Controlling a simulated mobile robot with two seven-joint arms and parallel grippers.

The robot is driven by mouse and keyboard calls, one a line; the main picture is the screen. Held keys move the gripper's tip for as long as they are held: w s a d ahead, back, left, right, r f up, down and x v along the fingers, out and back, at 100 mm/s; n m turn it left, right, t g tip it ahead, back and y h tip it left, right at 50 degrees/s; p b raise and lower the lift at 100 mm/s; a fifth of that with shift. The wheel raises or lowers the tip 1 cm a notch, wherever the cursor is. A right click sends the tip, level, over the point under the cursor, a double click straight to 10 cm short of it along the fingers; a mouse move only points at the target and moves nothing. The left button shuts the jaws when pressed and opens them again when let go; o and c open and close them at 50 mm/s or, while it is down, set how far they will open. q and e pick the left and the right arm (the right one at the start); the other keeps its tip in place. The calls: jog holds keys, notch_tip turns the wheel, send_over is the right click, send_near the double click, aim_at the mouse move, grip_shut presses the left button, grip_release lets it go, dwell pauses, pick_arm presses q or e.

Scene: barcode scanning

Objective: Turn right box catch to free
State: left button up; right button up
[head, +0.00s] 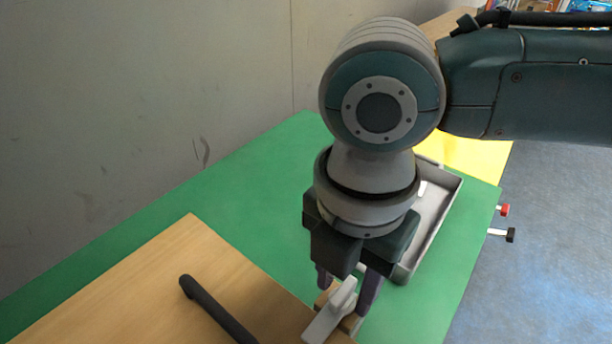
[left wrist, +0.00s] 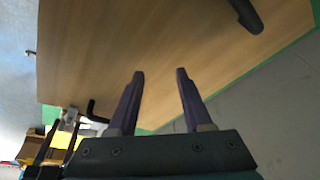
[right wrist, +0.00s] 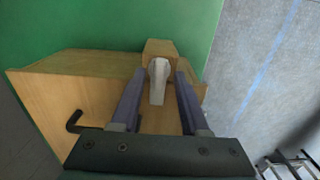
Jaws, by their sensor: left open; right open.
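The wooden box (head: 150,285) stands on the green table with a dark bar handle (head: 218,308) on it. Its right catch is a pale grey lever (head: 330,314) on a small wooden block at the box's right edge. My right gripper (head: 346,296) is open at the catch. In the right wrist view the catch (right wrist: 158,80) lies between the two open fingertips (right wrist: 159,78), with a gap visible on each side. My left gripper (left wrist: 160,75) is open and empty, facing the box's wooden surface (left wrist: 120,35); it is outside the head view.
A grey tray (head: 446,216) sits on the green table (head: 255,165), partly hidden behind my right arm. A yellow area (head: 480,155) lies beyond it. Small red (head: 503,210) and black (head: 509,235) parts stick out at the table's right edge. A wall borders the left.

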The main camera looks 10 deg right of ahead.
grip_shut()
dwell(0.3)
dwell(0.3)
